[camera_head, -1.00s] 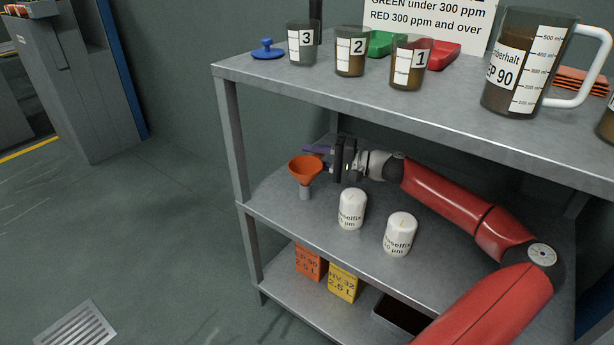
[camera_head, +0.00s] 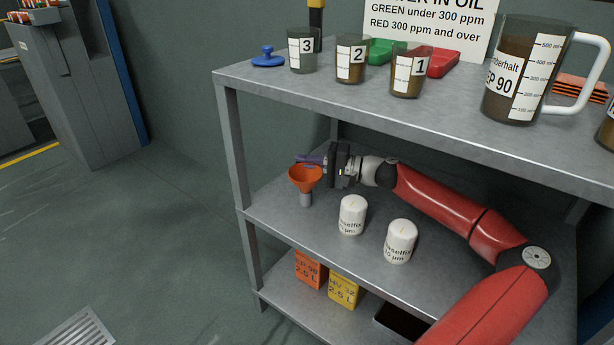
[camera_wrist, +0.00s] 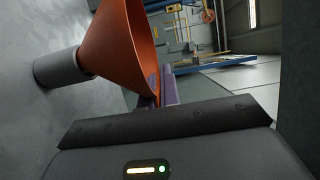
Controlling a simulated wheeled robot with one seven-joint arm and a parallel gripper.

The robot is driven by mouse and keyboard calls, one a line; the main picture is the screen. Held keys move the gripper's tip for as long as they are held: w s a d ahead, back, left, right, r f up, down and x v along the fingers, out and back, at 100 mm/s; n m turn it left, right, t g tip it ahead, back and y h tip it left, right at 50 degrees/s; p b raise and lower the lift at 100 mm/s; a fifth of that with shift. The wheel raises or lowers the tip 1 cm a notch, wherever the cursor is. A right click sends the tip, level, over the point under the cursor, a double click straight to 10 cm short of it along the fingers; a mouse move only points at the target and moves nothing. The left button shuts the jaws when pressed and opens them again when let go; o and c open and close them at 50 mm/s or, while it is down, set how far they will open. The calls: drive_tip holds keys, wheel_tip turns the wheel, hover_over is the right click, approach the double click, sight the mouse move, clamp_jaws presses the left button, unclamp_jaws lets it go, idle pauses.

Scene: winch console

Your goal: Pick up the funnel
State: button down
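The orange funnel (camera_head: 305,177) stands upright on the middle shelf (camera_head: 270,212), its wide mouth up and a grey cylindrical part below the cone. In the wrist view the funnel (camera_wrist: 118,45) fills the upper left, close to the gripper, with its grey part to the left. My gripper (camera_head: 311,159) reaches in from the right, with its purple fingers just behind the funnel's rim in the head view. In the wrist view the purple fingers (camera_wrist: 163,87) lie at the rim's right edge, partly hidden by the cone. Whether they touch or clasp the rim is unclear.
Two white filter cartridges (camera_head: 352,216) (camera_head: 400,242) stand in front of my arm on the same shelf. The top shelf (camera_head: 290,85) overhangs, carrying several cups and a large jug (camera_head: 508,75). Orange (camera_head: 310,269) and yellow (camera_head: 343,290) boxes sit on the bottom shelf.

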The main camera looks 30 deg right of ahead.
wheel_tip(320, 180, up, 15)
drive_tip(key=p, duration=0.5)
drive_tip(key=shift+r, duration=0.2)
idle(0.6)
idle(0.5)
